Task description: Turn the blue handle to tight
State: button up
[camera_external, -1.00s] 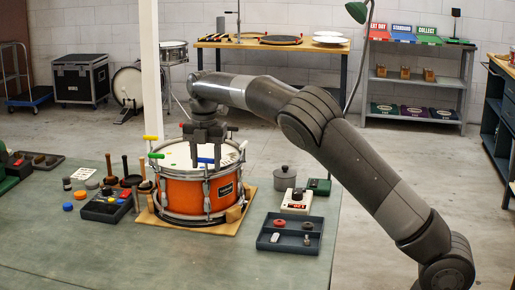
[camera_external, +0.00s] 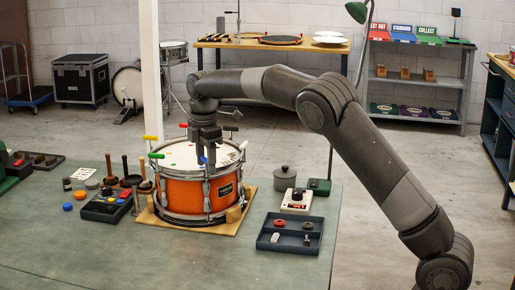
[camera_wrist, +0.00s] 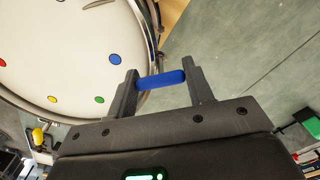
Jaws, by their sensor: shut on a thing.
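The blue handle (camera_wrist: 161,79) is a short bar at the drum's rim in the wrist view. My gripper (camera_wrist: 160,76) is shut on it, with one finger at each end of the bar. In the external view my gripper (camera_external: 209,150) points down over the near rim of the orange drum (camera_external: 180,195), and only a small part of the blue handle (camera_external: 203,160) shows. The drum's white head (camera_wrist: 70,50) carries coloured dots. The key's shaft below the handle is hidden by the gripper.
Other handles stand around the rim: yellow (camera_external: 156,155), green (camera_external: 150,138) and red (camera_external: 183,125). The drum sits on a wooden board (camera_external: 190,228). A dark tray (camera_external: 290,245) and a white device (camera_external: 297,201) stand to its right. The bench front is clear.

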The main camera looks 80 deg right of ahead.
jog(key=m, duration=0.5)
jog(key=shift+m, duration=0.3)
jog(key=m, duration=1)
jog(key=shift+m, duration=0.4)
jog(key=m, duration=1)
jog(key=shift+w+m, duration=0.1)
jog(key=shift+m, duration=0.3)
jog(key=m, duration=1.6)
jog(key=shift+m, duration=0.4)
